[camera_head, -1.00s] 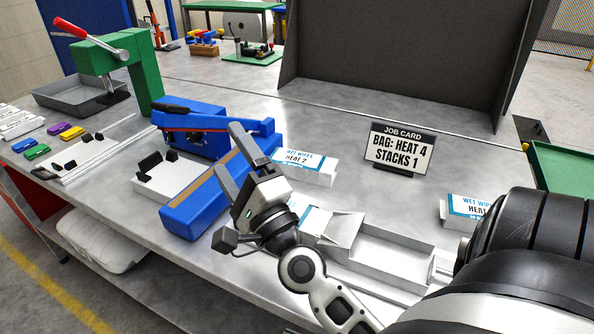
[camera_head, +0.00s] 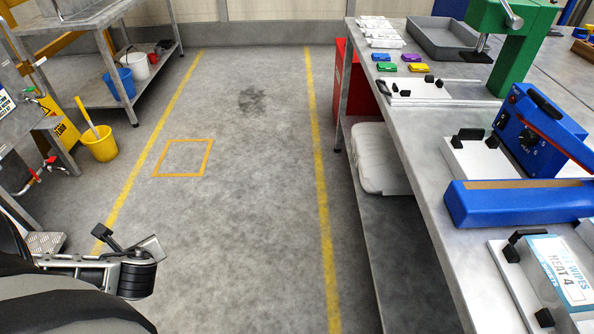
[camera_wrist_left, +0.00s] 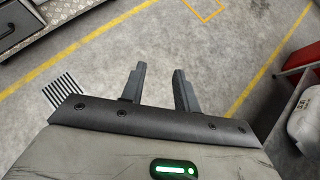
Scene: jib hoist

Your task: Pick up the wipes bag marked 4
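The wipes bag marked HEAT 4 (camera_head: 565,272) is at the lower right of the head view, with a white and blue label. It lies on a white fixture (camera_head: 515,285) with black clamps on the bench, and the picture's edge cuts off part of it. My left gripper (camera_head: 128,248) is at the lower left of the head view, over the floor and far from the bag. In the left wrist view its two fingers (camera_wrist_left: 159,88) are apart with only floor between them. My right gripper is not in view.
The bench (camera_head: 425,165) runs along the right, holding a blue sealer (camera_head: 525,200), a green press (camera_head: 515,45) and a grey tray (camera_head: 440,38). A yellow bucket (camera_head: 103,147) and a steel rack (camera_head: 80,25) stand at the left. The floor between is clear.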

